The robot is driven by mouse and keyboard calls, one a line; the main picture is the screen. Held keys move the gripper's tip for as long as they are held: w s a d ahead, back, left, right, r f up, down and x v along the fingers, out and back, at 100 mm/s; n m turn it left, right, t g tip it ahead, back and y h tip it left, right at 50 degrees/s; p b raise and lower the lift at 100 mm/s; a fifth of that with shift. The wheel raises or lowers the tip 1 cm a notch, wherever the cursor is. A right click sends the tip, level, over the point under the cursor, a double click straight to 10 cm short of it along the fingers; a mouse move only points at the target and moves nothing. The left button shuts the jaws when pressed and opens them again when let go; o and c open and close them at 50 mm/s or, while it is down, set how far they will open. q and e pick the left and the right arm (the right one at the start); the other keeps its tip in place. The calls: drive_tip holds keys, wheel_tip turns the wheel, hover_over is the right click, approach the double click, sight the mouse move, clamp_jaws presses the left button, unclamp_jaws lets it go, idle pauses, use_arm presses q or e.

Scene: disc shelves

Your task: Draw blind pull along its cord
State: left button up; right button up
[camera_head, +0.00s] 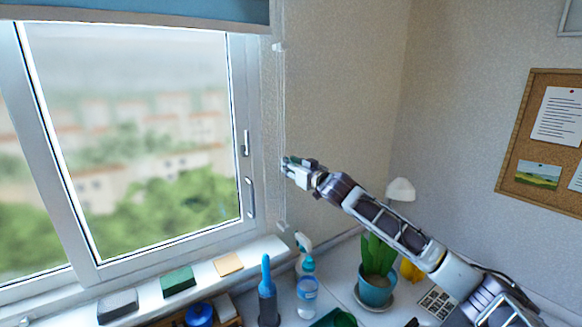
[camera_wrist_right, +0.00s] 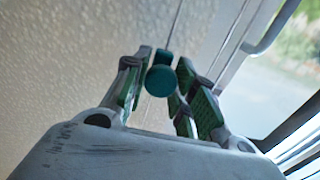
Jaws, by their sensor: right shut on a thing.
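A blue roller blind (camera_head: 150,10) hangs across the top of the window, with only its lower part in view. Its thin cord (camera_head: 283,100) runs down the wall just right of the window frame. It also shows in the right wrist view (camera_wrist_right: 175,25), rising from the teal round pull (camera_wrist_right: 160,80). My right gripper (camera_head: 287,165) is at the cord, about level with the window handle. In the right wrist view its green-padded fingers (camera_wrist_right: 165,68) are shut on the pull, one on each side. In the head view the pull is not clearly distinguishable at the gripper. My left gripper is out of view.
The window handle (camera_head: 249,197) is left of my right gripper. A white lamp (camera_head: 400,190) stands behind my right arm. The wall around the gripper is bare.

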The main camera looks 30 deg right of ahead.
clamp_jaws()
drive_tip(key=shift+f, duration=0.65)
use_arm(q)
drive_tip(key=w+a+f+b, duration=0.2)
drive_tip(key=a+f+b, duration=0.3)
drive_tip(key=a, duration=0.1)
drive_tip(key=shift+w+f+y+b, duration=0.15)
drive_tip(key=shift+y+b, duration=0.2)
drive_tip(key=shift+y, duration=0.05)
use_arm(e)
wheel_tip(320, 180, down, 15)
drive_tip(key=shift+r, duration=0.15)
drive_tip(key=shift+a, duration=0.1)
drive_tip(key=o, duration=0.7)
unclamp_jaws()
drive_tip(key=o, duration=0.4)
drive_tip(key=shift+c, duration=0.2)
drive_tip(key=shift+r, duration=0.2)
